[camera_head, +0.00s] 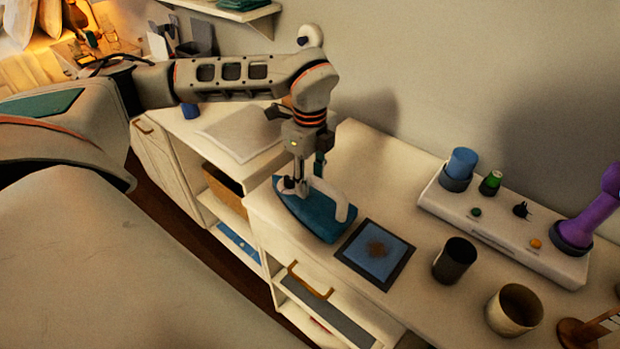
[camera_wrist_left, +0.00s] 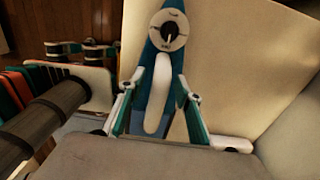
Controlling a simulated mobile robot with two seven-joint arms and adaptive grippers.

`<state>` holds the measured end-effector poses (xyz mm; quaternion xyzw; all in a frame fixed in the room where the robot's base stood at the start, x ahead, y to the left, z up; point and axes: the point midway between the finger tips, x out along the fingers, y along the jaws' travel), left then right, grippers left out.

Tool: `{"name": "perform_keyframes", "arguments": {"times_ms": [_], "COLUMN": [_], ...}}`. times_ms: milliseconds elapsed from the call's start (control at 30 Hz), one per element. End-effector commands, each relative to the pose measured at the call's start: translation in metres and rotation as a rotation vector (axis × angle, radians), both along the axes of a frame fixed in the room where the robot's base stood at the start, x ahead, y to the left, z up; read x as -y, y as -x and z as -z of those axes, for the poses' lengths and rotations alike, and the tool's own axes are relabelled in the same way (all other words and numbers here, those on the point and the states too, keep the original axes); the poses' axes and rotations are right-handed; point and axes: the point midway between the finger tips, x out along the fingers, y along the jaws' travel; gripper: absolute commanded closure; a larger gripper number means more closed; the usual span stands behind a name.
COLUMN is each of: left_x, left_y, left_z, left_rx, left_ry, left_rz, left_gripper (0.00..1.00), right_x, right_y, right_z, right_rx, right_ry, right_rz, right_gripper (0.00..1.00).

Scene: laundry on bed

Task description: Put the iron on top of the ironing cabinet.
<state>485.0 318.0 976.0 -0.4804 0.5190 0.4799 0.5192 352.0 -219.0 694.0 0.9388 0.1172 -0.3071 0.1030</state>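The iron (camera_head: 318,218), teal with a white handle, stands on the white cabinet top (camera_head: 375,165) near its front left corner. In the left wrist view the iron (camera_wrist_left: 157,95) shows its handle and a round dial. My left gripper (camera_head: 302,186) points down at the iron in the head view. In the left wrist view its fingers (camera_wrist_left: 160,82) stand on both sides of the handle, with teal showing in the gaps, so it looks open. A lower white cabinet with a grey pad (camera_head: 240,132) adjoins on the left; I cannot tell which is the ironing cabinet. My right gripper is out of view.
A dark cup (camera_head: 454,261), a beige cup (camera_head: 514,309) and a white rack (camera_head: 500,229) with a purple object (camera_head: 588,214) stand further right.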

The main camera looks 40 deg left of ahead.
Motion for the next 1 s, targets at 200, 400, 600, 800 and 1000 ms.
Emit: {"name": "perform_keyframes", "arguments": {"times_ms": [200,400,600,800,1000], "left_x": [0.000,0.000,0.000,0.000,0.000], "left_y": [0.000,-0.001,-0.002,-0.001,-0.001], "left_z": [0.000,-0.012,-0.049,-0.089,-0.115], "left_rx": [0.000,0.005,0.007,0.005,0.002], "left_ry": [0.000,0.000,0.001,0.000,0.000], "left_rz": [0.000,0.000,-0.001,0.000,0.000], "left_gripper": [0.66,0.66,0.66,0.66,0.66], "right_x": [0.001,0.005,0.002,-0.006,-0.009], "right_y": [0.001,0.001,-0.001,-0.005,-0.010], "right_z": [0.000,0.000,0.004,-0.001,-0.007], "right_rx": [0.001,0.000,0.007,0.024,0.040], "right_ry": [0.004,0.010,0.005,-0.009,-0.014], "right_rz": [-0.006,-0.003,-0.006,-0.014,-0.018], "right_gripper": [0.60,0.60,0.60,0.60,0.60]}}
